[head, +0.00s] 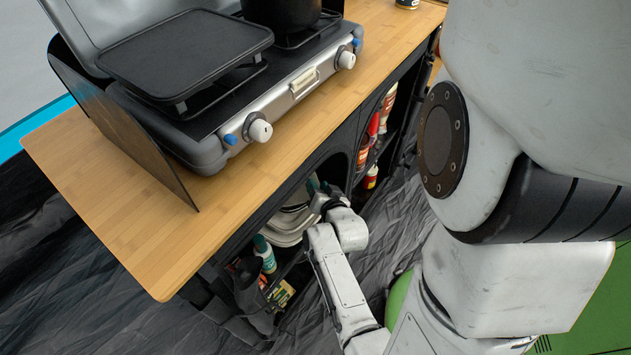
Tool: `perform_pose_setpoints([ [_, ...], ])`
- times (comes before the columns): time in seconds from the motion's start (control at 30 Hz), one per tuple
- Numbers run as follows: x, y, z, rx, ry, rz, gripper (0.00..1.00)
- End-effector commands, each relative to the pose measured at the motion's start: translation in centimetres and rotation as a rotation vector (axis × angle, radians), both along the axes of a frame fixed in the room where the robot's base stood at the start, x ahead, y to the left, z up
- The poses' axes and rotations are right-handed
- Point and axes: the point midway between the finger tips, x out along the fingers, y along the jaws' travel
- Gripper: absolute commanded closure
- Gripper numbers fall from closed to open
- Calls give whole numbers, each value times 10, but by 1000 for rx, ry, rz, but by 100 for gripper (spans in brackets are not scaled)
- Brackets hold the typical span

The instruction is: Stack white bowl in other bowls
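My arm reaches down into an opening of the dark cabinet under the wooden counter. My gripper (316,188) is at the mouth of that opening, small and partly in shadow. Whether its fingers are open or shut does not show. Pale, rounded dishes (286,226), which look like stacked bowls, sit in the compartment just below and left of the gripper. I cannot tell the white bowl apart from the others, nor whether the gripper touches or holds one. The cabinet edge and my arm hide part of them.
The wooden counter (130,222) overhangs the cabinet and carries a camping stove (215,135) with a griddle (185,50) and a dark pot (282,12). Bottles and cans (366,155) fill the compartment to the right. A green bottle (264,254) and small packets (281,294) sit lower left.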

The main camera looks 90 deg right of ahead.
Motion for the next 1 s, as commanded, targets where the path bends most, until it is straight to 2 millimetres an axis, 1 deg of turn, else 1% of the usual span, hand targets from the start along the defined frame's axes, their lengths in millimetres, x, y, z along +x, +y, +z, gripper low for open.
perform_pose_setpoints([
  [0.03,-3,12,5,2,0,2,62],
  [0.2,-18,41,18,2,0,1,62],
  [0.4,-30,66,29,0,1,0,62],
  [0.5,-33,73,32,-1,1,-1,62],
  [0.6,-34,76,34,-3,0,-1,62],
  [1.0,-35,76,34,-3,1,-2,62],
])
